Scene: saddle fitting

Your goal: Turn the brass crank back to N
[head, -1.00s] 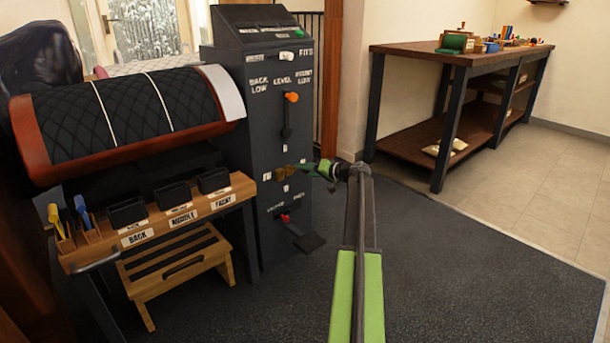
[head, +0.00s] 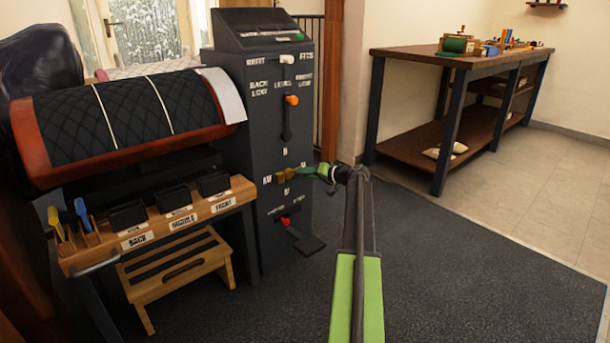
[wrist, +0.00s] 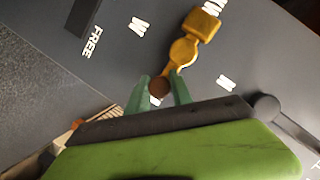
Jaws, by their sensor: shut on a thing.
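The brass crank (head: 289,174) is on the front of the dark cabinet (head: 270,110), below the orange-knobbed slider. Its arm points to the right in the head view, with a small white mark above it, too small to read surely. In the wrist view the brass crank (wrist: 184,50) runs from a square hub at the top down to a round brown knob (wrist: 159,86). My gripper (head: 318,171) reaches the crank from the right. In the wrist view its green fingers (wrist: 159,90) are shut on the knob, one on each side.
A lever with a red knob (head: 285,222) is below the crank, and an orange-knobbed slider (head: 291,99) above. A quilted saddle form (head: 120,115) and a wooden rack (head: 160,222) stand left. A workbench (head: 455,60) stands back right. The dark mat (head: 450,270) is clear.

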